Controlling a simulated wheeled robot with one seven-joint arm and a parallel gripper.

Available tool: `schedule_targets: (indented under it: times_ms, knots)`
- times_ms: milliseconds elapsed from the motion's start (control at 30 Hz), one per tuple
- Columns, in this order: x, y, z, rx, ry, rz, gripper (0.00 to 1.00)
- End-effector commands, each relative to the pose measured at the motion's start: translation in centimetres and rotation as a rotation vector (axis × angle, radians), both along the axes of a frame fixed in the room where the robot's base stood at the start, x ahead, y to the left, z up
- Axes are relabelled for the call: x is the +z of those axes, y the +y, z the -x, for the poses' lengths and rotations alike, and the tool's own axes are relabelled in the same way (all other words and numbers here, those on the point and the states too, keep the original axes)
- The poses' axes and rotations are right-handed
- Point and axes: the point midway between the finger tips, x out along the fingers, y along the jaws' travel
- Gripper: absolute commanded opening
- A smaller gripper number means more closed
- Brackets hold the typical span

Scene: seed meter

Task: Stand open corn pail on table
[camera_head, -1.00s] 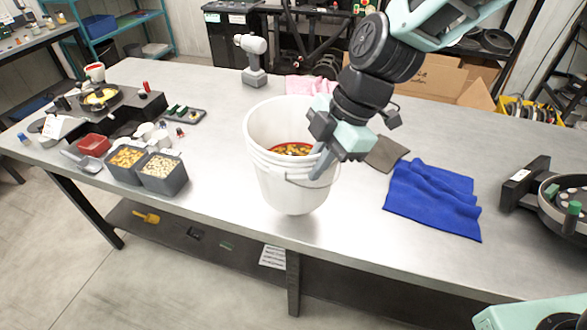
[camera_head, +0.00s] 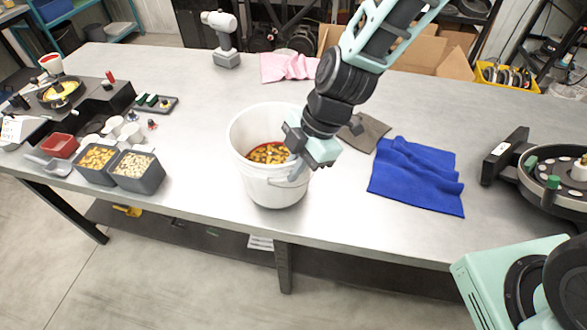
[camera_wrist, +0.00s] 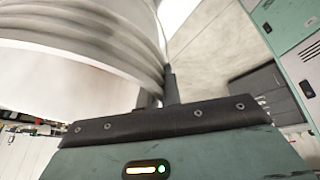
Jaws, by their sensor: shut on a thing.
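The white open pail (camera_head: 268,190) is upright at the middle of the table (camera_head: 350,225), its base at or very near the tabletop; I cannot tell whether it touches. Yellow-orange corn (camera_head: 268,152) shows inside. My gripper (camera_head: 298,168) is at the pail's right side, shut on its wall or rim; the fingers are partly hidden. In the wrist view the pail's ribbed white side (camera_wrist: 85,45) fills the upper left, against the dark fingers of my gripper (camera_wrist: 160,95).
A blue cloth (camera_head: 418,178) and a grey cloth (camera_head: 364,132) lie right of the pail. Grey bins with corn (camera_head: 97,160) and pale seeds (camera_head: 137,167) stand left. A drill (camera_head: 224,42) and pink cloth (camera_head: 288,66) are behind. A round seed plate device (camera_head: 555,180) sits far right. Tabletop around the pail is clear.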

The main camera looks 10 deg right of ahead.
Motion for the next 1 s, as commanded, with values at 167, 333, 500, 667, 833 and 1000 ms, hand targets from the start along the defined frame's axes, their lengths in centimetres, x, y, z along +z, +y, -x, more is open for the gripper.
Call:
schedule_targets:
  times_ms: [167, 333, 500, 667, 833, 1000]
  knots:
    - [-1.4, 0.1, -0.1, 0.001, -0.003, -0.002, 0.00]
    - [-1.6, 0.1, -0.1, 0.001, -0.005, -0.002, 0.00]
    - [-1.7, 0.1, -0.1, 0.001, -0.005, -0.002, 0.00]
    - [-1.9, 0.0, -0.1, 0.000, -0.002, -0.001, 0.25]
    - [-1.9, 0.0, 0.0, 0.000, -0.002, -0.001, 0.29]
    - [-1.8, 0.0, 0.0, 0.000, -0.002, -0.001, 0.29]
